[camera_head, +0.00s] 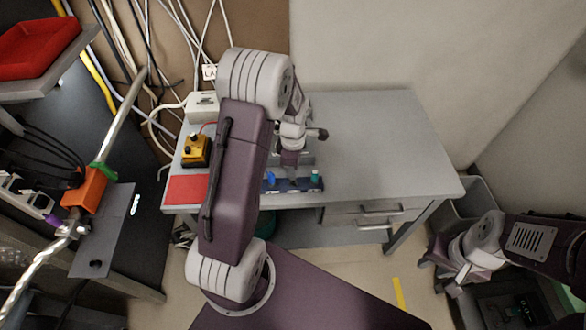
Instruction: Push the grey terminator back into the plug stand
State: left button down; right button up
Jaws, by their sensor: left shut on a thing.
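The plug stand (298,187) is a low dark blue strip near the front edge of the grey table. A blue plug (271,178) stands at its left end and a teal plug (315,176) at its right. My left gripper (290,168) points down over the middle of the stand, between these plugs. It is shut on the grey terminator, which is too small and covered to make out. Whether the terminator touches the stand cannot be told. My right gripper (436,275) is open and empty, low at the right, away from the table.
A yellow box (196,150) with dark knobs, a white box (202,106) and a red mat (186,189) lie on the table's left part. The table's right part (400,150) is clear. A red tray (36,46) and an orange clamp (86,187) are at far left.

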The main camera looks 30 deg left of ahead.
pick_arm(q)
jog(key=shift+f+b, duration=0.65)
jog(key=shift+f, duration=0.8)
jog(key=c, duration=1.2)
grip_release()
notch_tip(320, 180, up, 9)
jog(key=shift+p, duration=0.35)
